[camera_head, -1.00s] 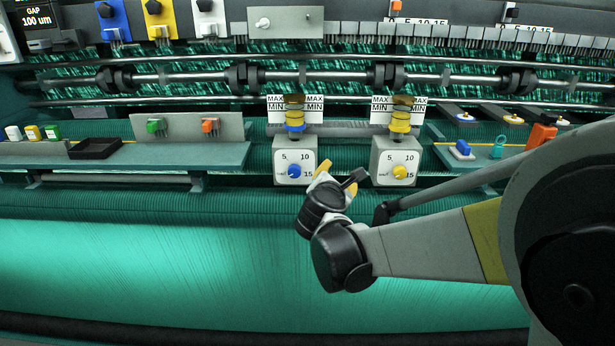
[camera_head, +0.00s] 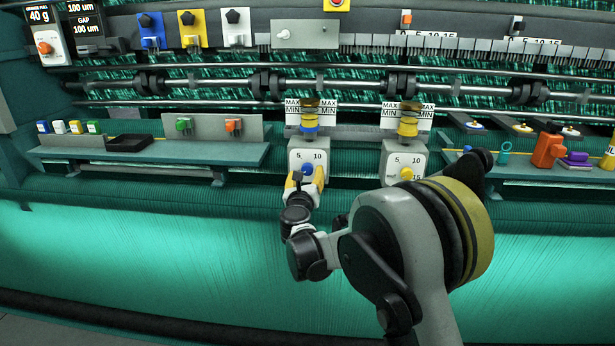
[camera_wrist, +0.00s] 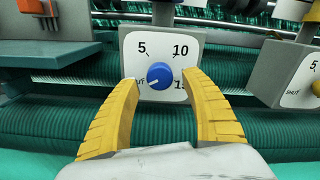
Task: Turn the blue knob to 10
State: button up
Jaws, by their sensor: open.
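The blue knob (camera_wrist: 160,75) sits on a white dial face marked 5, 10 and 15 on a grey box (camera_wrist: 162,13). Its white pointer line is toward the lower left, near the partly hidden shut mark. In the head view the blue knob (camera_head: 307,169) shows just above my gripper. My gripper (camera_wrist: 160,82) has two yellow fingers, open and empty. In the wrist view the fingertips stand left and right of the knob, with visible gaps to it. The right finger partly covers the 15. In the head view my gripper (camera_head: 305,178) is in front of the box.
A matching box with a yellow knob (camera_head: 406,173) stands to the right. A left shelf (camera_head: 120,154) holds small blocks and a black tray (camera_head: 129,143). A right shelf (camera_head: 522,171) holds orange and purple items. Green netting (camera_head: 150,245) spreads below.

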jog(key=shift+w, duration=0.95)
jog(key=c, duration=1.2)
